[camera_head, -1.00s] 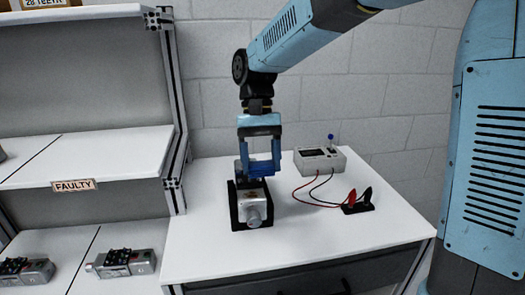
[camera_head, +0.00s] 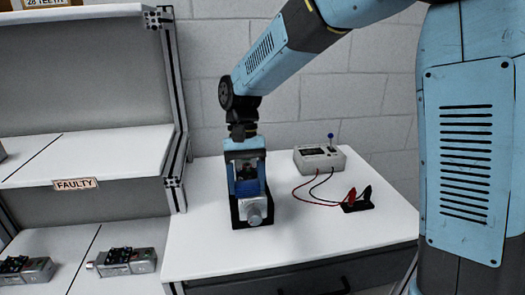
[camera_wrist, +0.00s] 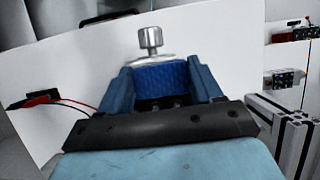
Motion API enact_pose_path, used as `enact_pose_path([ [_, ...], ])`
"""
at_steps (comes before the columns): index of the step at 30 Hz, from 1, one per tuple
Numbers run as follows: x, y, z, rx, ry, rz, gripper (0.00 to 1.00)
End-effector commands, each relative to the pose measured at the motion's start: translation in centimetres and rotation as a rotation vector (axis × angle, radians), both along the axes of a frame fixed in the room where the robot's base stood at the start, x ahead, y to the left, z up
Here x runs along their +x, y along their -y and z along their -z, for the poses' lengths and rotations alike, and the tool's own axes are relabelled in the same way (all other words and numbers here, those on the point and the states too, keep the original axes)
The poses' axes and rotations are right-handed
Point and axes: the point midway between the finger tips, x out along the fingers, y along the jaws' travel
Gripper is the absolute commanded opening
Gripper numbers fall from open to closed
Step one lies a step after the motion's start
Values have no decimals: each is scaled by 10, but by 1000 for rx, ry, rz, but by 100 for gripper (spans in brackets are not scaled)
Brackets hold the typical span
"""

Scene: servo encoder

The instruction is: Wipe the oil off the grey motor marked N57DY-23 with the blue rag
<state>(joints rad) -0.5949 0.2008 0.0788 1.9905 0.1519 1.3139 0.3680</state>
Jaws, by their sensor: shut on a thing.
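The grey motor (camera_head: 256,210) lies in a black cradle (camera_head: 236,214) on the white workbench, its round shaft end toward the front. Its marking cannot be read, and no oil can be made out. My gripper (camera_head: 248,189) is over the back part of the motor and hides much of it. In the wrist view, the blue rag (camera_wrist: 162,77) with a quilted texture is held between my two blue fingers. Just beyond it are the motor's silver end and shaft (camera_wrist: 150,40). Whether the rag touches the motor is hard to tell.
A grey meter (camera_head: 320,158) with red and black leads to a clip stand (camera_head: 357,204) is right of the motor. A shelf marked FAULTY (camera_head: 75,184) is at the left, with similar motors (camera_head: 122,262) on its lower level. The bench front is clear.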

Motion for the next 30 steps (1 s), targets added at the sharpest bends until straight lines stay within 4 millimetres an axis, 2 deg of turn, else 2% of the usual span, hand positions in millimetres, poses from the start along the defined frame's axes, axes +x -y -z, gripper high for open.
enact_pose_path([
  [3, -1, -8, 0, 2, 3, -5, 40],
  [20, 3, 36, -1, 1, 1, 4, 40],
  [24, 3, 35, -21, 3, 3, 4, 40],
  [30, 3, 35, -38, 2, 3, 2, 40],
])
